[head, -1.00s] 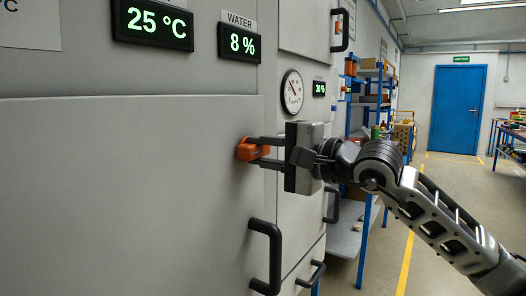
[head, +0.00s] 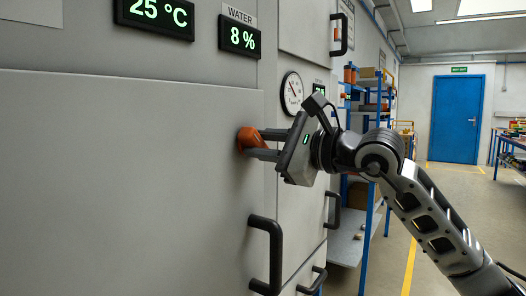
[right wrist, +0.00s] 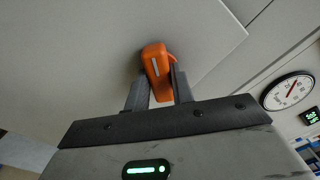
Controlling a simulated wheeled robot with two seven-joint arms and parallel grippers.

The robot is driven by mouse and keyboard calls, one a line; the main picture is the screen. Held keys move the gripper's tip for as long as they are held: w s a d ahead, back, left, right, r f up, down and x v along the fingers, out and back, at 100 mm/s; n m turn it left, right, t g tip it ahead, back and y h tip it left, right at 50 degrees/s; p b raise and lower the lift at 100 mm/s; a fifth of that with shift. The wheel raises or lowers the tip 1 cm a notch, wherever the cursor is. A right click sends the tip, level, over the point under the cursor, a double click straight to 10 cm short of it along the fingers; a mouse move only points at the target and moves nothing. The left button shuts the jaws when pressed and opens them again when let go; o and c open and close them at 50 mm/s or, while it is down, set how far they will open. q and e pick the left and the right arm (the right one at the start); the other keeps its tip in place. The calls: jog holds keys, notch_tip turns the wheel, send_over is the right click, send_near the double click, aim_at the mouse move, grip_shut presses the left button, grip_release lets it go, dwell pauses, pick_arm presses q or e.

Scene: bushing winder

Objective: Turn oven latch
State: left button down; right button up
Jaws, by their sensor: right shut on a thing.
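The orange oven latch (head: 246,138) sits near the right edge of the large grey oven door (head: 130,180) in the head view. My right gripper (head: 262,144) reaches it from the right, and its fingers are shut on the latch. The gripper body is tilted in the head view. In the right wrist view the latch (right wrist: 156,70) is between the two fingers (right wrist: 158,88), with its far end against the grey door. The fingers partly cover the latch in the head view. My left gripper is not in view.
A black door handle (head: 268,255) stands out below the latch. A round dial (head: 292,92) and digital displays (head: 243,39) are on the panels above and right. Blue shelving (head: 372,100) stands behind my right arm. A blue door (head: 458,118) is at the back, with open floor before it.

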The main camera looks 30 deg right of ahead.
jog(key=m+b, duration=0.1)
jog(key=m, duration=0.3)
jog(key=shift+m, duration=1.5)
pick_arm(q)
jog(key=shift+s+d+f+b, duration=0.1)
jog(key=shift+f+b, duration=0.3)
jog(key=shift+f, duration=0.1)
pick_arm(e)
jog(key=shift+m, duration=1.3)
jog(key=o, duration=1)
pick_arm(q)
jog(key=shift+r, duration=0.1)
